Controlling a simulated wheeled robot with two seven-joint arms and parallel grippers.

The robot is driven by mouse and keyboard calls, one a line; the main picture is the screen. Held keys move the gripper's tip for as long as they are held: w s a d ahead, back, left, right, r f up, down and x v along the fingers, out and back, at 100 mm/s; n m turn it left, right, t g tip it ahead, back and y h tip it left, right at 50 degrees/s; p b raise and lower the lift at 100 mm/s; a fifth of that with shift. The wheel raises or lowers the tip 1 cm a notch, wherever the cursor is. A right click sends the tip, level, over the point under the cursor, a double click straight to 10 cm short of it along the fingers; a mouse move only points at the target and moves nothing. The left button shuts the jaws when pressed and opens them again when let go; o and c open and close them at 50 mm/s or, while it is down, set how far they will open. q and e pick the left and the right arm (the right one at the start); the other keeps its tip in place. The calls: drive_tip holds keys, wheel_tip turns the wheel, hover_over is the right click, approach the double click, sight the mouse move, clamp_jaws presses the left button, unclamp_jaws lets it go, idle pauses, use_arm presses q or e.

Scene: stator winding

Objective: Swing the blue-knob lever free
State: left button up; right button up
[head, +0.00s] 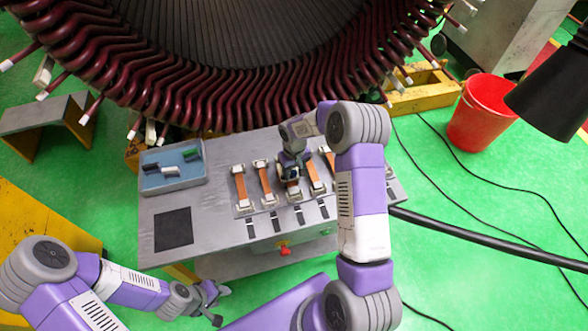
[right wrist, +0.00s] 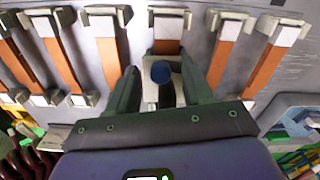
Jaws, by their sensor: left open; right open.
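The blue knob (right wrist: 161,72) shows in the right wrist view, on a pale lever or clamp part below the middle orange strip (right wrist: 168,32). My right gripper (right wrist: 157,80) is open, with one finger on each side of the knob; I cannot tell whether either finger touches it. In the head view my right gripper (head: 291,172) is low over the row of strips on the grey table (head: 210,215), and it hides the lever there. My left gripper (head: 212,302) is open and empty, off the table's front left.
More orange strips in clamps (head: 240,186) flank the right gripper closely. The large stator (head: 200,90) with dark red coils overhangs the back. A red button (head: 285,251) is at the table front.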

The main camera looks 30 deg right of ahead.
drive_tip(key=shift+w, duration=0.1)
drive_tip(key=shift+c, duration=0.8)
clamp_jaws()
